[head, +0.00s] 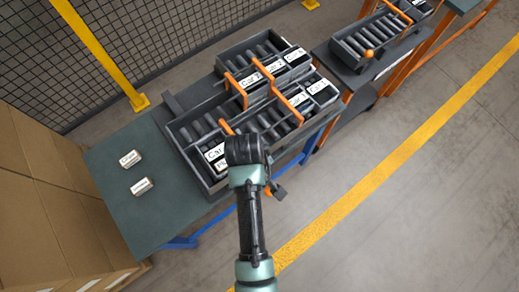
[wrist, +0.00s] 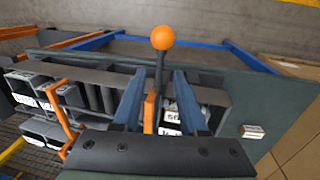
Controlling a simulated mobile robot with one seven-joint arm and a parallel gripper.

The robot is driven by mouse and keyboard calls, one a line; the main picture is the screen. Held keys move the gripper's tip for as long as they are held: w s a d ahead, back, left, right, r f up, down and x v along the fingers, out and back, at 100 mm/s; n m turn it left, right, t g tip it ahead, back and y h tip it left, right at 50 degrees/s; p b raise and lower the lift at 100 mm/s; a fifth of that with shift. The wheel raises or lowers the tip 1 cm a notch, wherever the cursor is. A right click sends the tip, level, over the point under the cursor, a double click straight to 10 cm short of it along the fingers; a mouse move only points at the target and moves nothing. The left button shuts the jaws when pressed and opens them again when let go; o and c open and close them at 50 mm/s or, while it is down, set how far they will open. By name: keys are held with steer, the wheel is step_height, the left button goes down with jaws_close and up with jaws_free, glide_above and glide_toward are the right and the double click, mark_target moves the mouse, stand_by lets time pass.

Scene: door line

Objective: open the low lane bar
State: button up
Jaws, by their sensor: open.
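The low lane bar is likely the one ending in a dark stem with an orange ball knob (wrist: 163,37). An orange bar part (wrist: 149,112) shows behind the stem in the wrist view. My gripper (wrist: 157,74) is open, one finger on each side of the stem, with the ball beyond the fingertips. Whether a finger touches the stem I cannot tell. In the head view my arm hides much of this; an orange spot (head: 267,191) shows by the dark gripper parts at the rack's near side. Orange bars (head: 292,106) cross the roller rack (head: 182,142).
Two white labelled boxes (head: 141,186) lie on the green tabletop (head: 110,208). Labelled boxes (head: 295,57) sit in the rack lanes. Brown cartons (head: 45,185) stand at left, beside the table. Another rack (head: 345,49) stands at upper right. The floor at right is clear.

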steer(key=shift+w+d+f, duration=0.1)
steer(key=shift+f, duration=1.1)
jaws_close()
stand_by(0.6)
